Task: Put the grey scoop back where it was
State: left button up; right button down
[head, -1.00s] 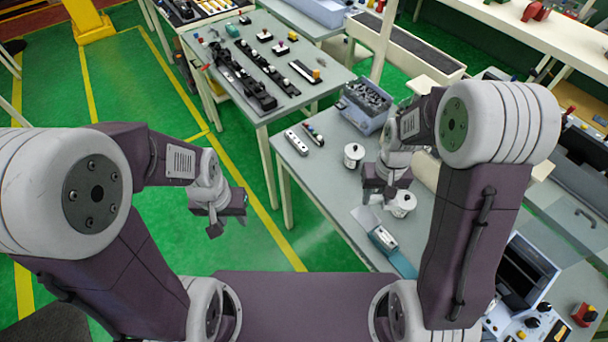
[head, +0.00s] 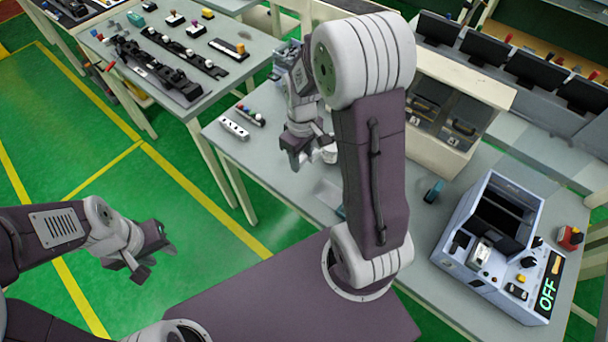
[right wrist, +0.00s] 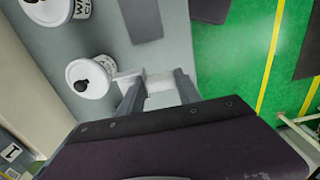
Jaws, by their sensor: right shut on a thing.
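My right gripper (head: 303,160) is low over the near bench, beside a white canister (head: 330,153). In the right wrist view its fingers (right wrist: 158,90) stand apart around a pale grey piece (right wrist: 160,98), which looks like the grey scoop. A pale strip runs from this piece toward a white canister with a black knob (right wrist: 92,77); I cannot tell whether they touch. Most of the piece is hidden by the gripper body. My left gripper (head: 153,262) is open and empty, over the green floor away from the benches.
A white strip with dark spots (head: 234,128) lies at the bench's left edge. A blue-grey machine reading OFF (head: 500,245) and a cabinet (head: 455,110) stand to the right.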

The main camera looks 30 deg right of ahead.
aim_at(302, 158)
notch_tip(302, 158, down, 8)
jog(key=shift+r, duration=0.1)
dwell(0.4)
jog(key=shift+f+b, duration=0.2)
jog(key=shift+b, duration=0.1)
jog(key=c, duration=0.8)
grip_release()
jog(key=shift+c, duration=0.2)
notch_tip(302, 158, up, 12)
jog(key=shift+r+p, duration=0.2)
jog(key=shift+p, duration=0.45)
jog(key=s+a+f+m+t, duration=0.1)
jog(key=s+a+m, duration=0.3)
jog(key=s, duration=0.4)
jog(key=shift+s+a+f+m, duration=0.2)
jog(key=shift+a+f+m, duration=0.2)
jog(key=shift+f, duration=0.2)
